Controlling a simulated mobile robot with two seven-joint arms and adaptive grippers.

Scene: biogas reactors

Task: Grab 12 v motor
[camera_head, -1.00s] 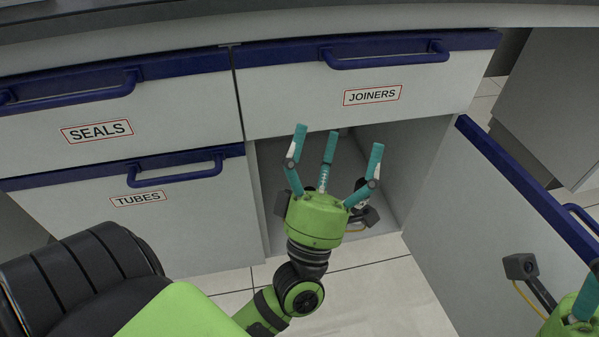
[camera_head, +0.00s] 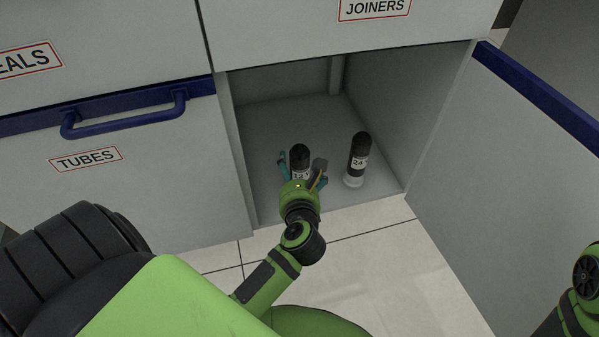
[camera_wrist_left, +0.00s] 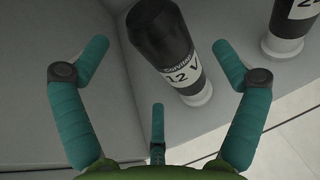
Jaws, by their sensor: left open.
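The 12 V motor (camera_head: 299,154), a dark cylinder with a white label and pale end, stands upright on the cabinet floor. It shows larger in the left wrist view (camera_wrist_left: 166,40), with "12 V" readable on its label. My left gripper (camera_head: 300,168) reaches into the cabinet just in front of this motor and partly hides it in the head view. In the left wrist view its teal fingers (camera_wrist_left: 161,72) are spread wide, with the motor between and beyond them and no grip on it. My right gripper is not in view.
A similar motor labelled 24 (camera_head: 358,160) stands to the right; part of it shows in the left wrist view (camera_wrist_left: 290,25). The cabinet's open door (camera_head: 500,180) is at right. The closed TUBES drawer (camera_head: 120,190) is at left, the JOINERS drawer (camera_head: 300,45) above.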

